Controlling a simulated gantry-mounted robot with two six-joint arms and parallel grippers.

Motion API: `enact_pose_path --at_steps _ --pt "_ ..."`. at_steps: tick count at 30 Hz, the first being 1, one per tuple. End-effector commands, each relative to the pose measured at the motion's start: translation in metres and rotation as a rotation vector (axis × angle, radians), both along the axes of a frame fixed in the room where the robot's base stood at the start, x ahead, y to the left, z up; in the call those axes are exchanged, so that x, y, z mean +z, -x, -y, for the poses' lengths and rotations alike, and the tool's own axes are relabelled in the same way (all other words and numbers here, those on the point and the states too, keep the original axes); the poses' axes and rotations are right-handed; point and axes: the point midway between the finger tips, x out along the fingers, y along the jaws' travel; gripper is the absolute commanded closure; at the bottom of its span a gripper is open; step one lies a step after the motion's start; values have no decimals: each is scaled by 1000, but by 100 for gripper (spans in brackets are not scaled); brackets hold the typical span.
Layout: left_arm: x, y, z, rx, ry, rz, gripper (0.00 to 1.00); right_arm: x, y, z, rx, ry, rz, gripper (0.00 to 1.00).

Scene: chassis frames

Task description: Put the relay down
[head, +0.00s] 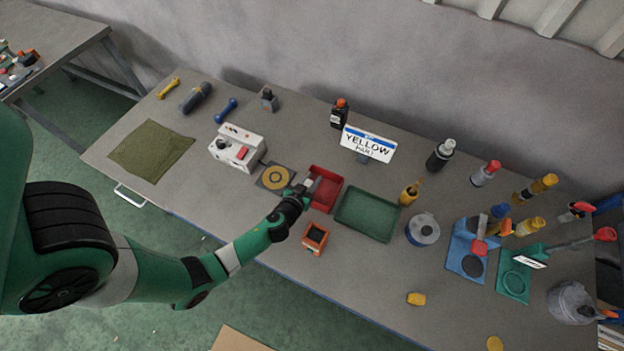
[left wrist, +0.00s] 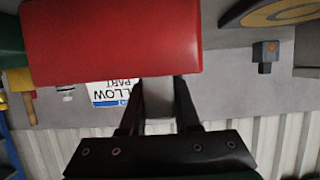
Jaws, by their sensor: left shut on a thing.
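My left gripper (head: 306,187) is at the left edge of the red bin (head: 328,196). It is shut on a small pale grey block, the relay (left wrist: 158,103), which shows between the two dark fingers in the left wrist view. The head view barely shows the relay, and its far end is hidden. The red bin's wall (left wrist: 110,42) fills the upper left of the wrist view, close to the fingers. I cannot tell whether the relay touches the bin. My right gripper is not in view.
A round yellow-ringed pad (head: 275,177) and a white control box (head: 237,148) lie left of the gripper. A green tray (head: 367,214) is right of the red bin. An orange box (head: 315,238) stands in front. A "YELLOW PART" sign (head: 368,144) stands behind.

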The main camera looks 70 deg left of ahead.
Motion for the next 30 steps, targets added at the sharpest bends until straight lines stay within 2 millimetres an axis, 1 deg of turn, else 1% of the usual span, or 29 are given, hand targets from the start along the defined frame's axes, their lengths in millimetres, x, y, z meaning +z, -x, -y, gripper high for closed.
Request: enact_pose_path --at_steps 6,10,11,12,13,20,23,25,26,27,30 --pt "-7 0 0 1 1 1 100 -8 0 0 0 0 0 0" --pt "-6 0 0 0 1 1 100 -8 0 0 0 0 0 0" --pt "-6 0 0 0 1 1 66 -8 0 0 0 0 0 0" --pt "-6 0 0 0 1 1 59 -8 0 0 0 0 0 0" --pt "-6 0 0 0 1 1 57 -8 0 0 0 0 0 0" --pt "-5 0 0 0 1 1 57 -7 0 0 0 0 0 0" --pt "3 0 0 0 1 1 57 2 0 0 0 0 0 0" --pt "12 0 0 1 0 -2 57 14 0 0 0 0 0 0" --pt "14 2 2 0 1 -1 57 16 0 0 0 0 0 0" --pt "12 9 9 -3 1 -1 57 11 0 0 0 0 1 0" --pt "20 28 27 -4 1 0 57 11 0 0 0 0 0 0"
